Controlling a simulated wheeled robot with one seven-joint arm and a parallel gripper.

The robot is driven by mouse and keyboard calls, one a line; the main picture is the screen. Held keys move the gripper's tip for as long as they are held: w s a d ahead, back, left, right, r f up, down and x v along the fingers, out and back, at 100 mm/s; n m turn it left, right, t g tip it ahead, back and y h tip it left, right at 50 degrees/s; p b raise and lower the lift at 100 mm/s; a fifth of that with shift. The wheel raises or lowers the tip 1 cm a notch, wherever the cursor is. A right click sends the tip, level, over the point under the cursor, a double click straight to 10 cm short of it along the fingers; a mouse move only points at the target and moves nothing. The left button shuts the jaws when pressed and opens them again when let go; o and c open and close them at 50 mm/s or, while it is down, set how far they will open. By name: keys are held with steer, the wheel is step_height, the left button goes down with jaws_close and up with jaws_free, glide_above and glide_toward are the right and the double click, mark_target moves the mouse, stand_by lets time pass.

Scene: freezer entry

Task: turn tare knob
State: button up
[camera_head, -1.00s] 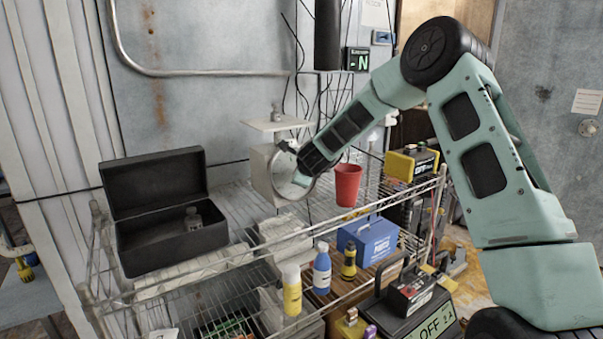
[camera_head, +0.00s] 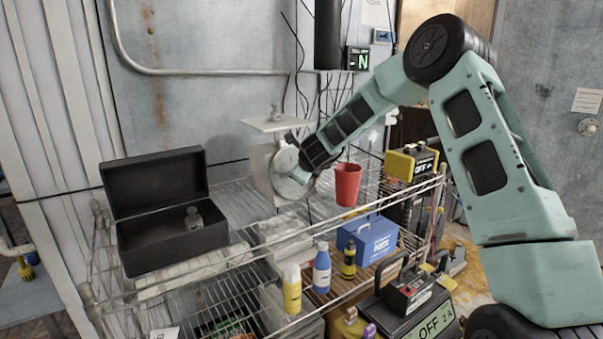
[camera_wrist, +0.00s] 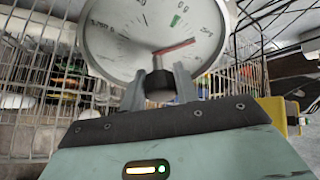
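A pale weighing scale (camera_head: 262,168) stands on the upper wire shelf, with a flat pan (camera_head: 275,125) on top. Its round dial (camera_head: 286,160) is partly hidden by my gripper (camera_head: 299,176) in the head view. In the wrist view, the white dial (camera_wrist: 125,40) with its red needle (camera_wrist: 175,46) fills the top middle. The dark tare knob (camera_wrist: 160,88) sits at the dial's lower part. My gripper (camera_wrist: 161,72) has one finger on each side of the knob, and both appear to touch it. The knob is hidden in the head view.
A red cup (camera_head: 347,185) stands just right of my gripper. An open black case (camera_head: 170,235) is at left. A blue box (camera_head: 367,240), bottles (camera_head: 322,270) and a yellow-black device (camera_head: 411,165) stand around the wire rack.

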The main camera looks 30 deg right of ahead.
steer(key=o, duration=0.4)
steer(key=shift+s, duration=0.1)
steer(key=b+v, duration=0.1)
steer(key=v, duration=1.6)
steer(key=shift+s, duration=0.1)
